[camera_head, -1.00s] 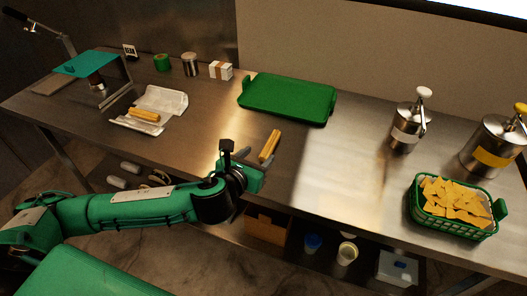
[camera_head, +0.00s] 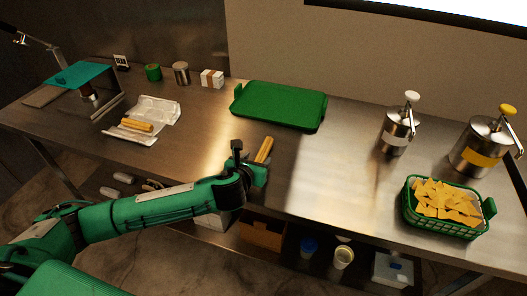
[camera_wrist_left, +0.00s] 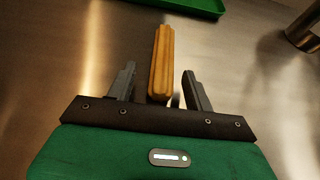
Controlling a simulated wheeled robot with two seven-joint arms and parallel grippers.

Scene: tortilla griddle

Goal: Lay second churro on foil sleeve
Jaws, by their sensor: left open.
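One churro (camera_head: 264,150) lies on the steel table just beyond my left gripper (camera_head: 258,163). In the left wrist view this churro (camera_wrist_left: 162,62) points away from me, with its near end between the two open fingers of the gripper (camera_wrist_left: 160,88). I see a gap between it and each finger. The other churro (camera_head: 137,125) lies on the foil sleeve (camera_head: 158,109) at the left of the table. The gripper partly hides the near end of the loose churro in the head view. My right gripper is not in view.
A green tray (camera_head: 279,106) lies behind the loose churro. A green basket of chips (camera_head: 445,207) and two metal pump dispensers (camera_head: 398,130) stand at the right. A green roll (camera_head: 153,72), a metal can (camera_head: 181,73) and a white box (camera_head: 212,79) line the back. Bare table separates foil and churro.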

